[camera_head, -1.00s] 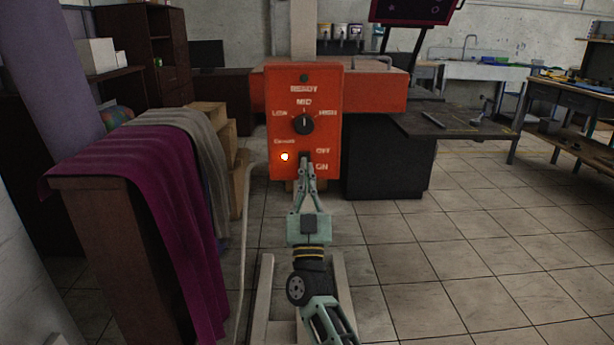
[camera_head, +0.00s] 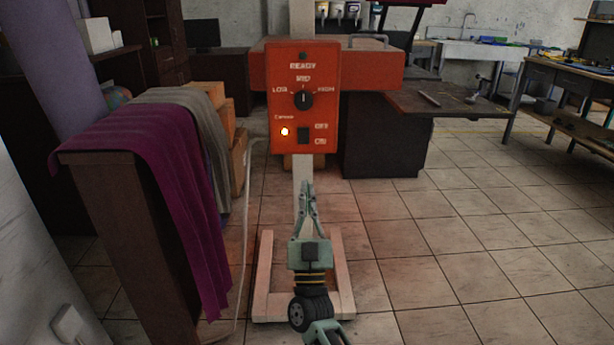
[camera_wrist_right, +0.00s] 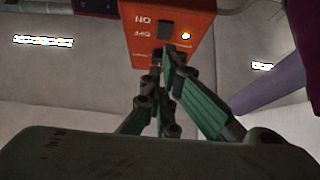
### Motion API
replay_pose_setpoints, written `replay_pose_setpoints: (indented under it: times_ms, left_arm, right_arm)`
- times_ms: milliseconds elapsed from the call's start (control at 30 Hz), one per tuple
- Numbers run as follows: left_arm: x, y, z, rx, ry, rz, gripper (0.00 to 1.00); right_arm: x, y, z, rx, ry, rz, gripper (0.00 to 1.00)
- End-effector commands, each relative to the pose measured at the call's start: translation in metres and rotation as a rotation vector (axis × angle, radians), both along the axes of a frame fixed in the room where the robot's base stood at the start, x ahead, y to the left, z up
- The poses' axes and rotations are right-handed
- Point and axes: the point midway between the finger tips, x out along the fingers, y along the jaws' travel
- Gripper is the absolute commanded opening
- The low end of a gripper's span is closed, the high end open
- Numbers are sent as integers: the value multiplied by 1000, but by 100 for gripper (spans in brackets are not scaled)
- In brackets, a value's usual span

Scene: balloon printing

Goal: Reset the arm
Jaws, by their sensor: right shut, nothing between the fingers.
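My right gripper (camera_head: 306,187) is shut and empty in the head view. Its fingertips point up, below the red control box and in front of the pale post. The red control box (camera_head: 285,76) carries a black knob (camera_head: 303,99), a lit lamp (camera_head: 285,132) and a black OFF/ON switch (camera_head: 303,136). In the right wrist view the shut fingertips (camera_wrist_right: 163,72) are close together, with the red box (camera_wrist_right: 198,28) and its lit lamp beyond them. From the head view, the fingertips are apart from the switch. My left gripper is not in view.
A dark cabinet (camera_head: 105,235) draped with a purple cloth (camera_head: 170,180) and a grey cloth stands at the left. A pale floor stand (camera_head: 343,275) is under my right arm. A dark table (camera_head: 450,103) stands at the right. Tiled floor is open at the right.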

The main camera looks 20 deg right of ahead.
Motion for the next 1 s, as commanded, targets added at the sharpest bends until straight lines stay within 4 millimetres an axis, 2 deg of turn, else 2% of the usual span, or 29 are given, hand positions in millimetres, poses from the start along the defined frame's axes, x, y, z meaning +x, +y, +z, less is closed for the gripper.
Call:
replay_pose_setpoints:
  times_ms: [167, 733, 867, 1000]
  left_arm:
    - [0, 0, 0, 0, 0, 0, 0]
    - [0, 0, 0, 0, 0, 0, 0]
    - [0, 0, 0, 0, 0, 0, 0]
    - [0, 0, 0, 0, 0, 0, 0]
  right_arm:
    - [-9, 3, -12, 1, 0, 1, 0]
    - [-9, 5, -18, -6, 23, 19, 0]
    - [-9, 17, -38, -31, 133, 98, 0]
    - [-16, 37, -81, -64, 347, 229, 0]
